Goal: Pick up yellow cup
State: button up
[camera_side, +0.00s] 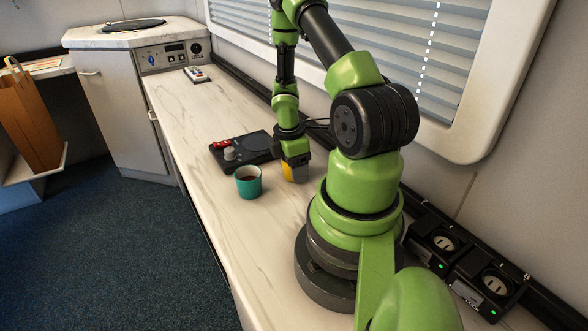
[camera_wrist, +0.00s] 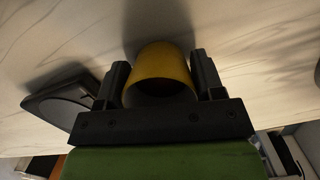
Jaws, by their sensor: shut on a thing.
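The yellow cup (camera_wrist: 160,62) is between the two fingers of my gripper (camera_wrist: 158,80) in the wrist view, with the dark inside of its mouth facing the camera. In the side view only part of the yellow cup (camera_side: 287,171) shows beside my gripper (camera_side: 296,168); the fingers cover much of it. My gripper points down and is shut on the cup. The cup is at or close to the countertop; I cannot tell whether it touches.
A teal cup (camera_side: 248,182) with dark contents stands just left of the gripper. A black device (camera_side: 246,150) with a red part and a knob lies behind it. The window blind (camera_side: 390,40) and wall rise at the right.

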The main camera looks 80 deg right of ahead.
jog(key=shift+r, duration=0.15)
notch_tip(320, 180, up, 18)
jog(key=shift+f, duration=0.2)
dwell(1.3)
dwell(0.7)
